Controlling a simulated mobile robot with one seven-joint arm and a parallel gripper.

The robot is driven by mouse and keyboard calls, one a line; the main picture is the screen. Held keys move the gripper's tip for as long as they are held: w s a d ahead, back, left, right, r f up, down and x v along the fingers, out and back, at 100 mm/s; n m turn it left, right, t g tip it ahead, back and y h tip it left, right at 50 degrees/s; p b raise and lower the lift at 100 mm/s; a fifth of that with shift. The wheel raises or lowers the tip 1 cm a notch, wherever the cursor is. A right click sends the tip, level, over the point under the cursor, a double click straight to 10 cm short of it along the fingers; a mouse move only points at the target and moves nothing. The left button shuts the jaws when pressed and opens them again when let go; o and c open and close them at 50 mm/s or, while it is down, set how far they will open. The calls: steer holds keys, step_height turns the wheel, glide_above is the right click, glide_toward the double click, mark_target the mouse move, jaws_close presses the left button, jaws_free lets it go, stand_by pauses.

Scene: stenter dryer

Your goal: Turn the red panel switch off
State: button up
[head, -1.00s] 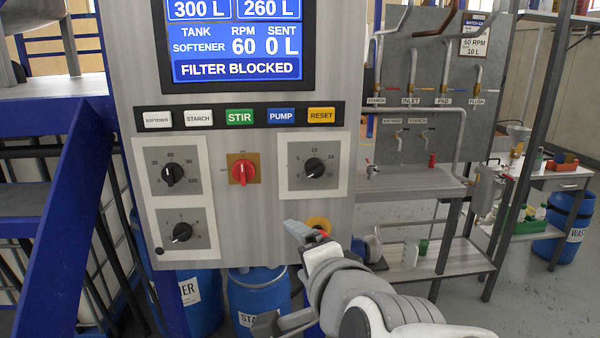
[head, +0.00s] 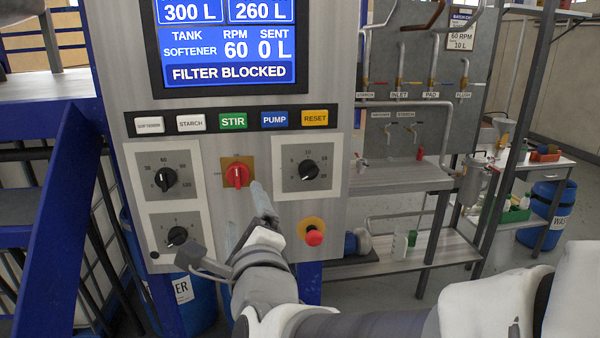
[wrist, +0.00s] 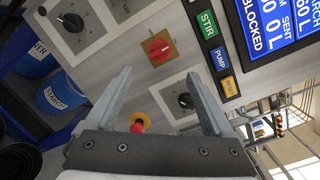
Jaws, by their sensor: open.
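The red panel switch (head: 237,175) is a rotary knob on an orange plate in the middle of the grey control panel. Its handle stands about upright in the head view, with small labels above it and to its left, too small to read. It also shows in the wrist view (wrist: 159,48), beyond the fingertips and between their lines. My gripper (head: 249,208) is open and empty, just below and slightly right of the switch in the head view. In the wrist view, both fingers (wrist: 158,78) point at the panel, apart from the switch.
A red emergency button (head: 314,238) sits at lower right, close to my gripper. Black dials (head: 307,169) flank the switch on both sides. A row of buttons (head: 233,121) and a screen reading FILTER BLOCKED (head: 226,73) lie above. A blue frame (head: 62,200) stands at left.

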mark_target(237, 178)
steer(key=p+x, duration=0.2)
steer(key=x, duration=1)
steer(key=shift+w+a, duration=0.15)
steer(key=shift+w, duration=0.2)
steer(key=shift+c, duration=0.4)
steer(key=c, duration=1.3)
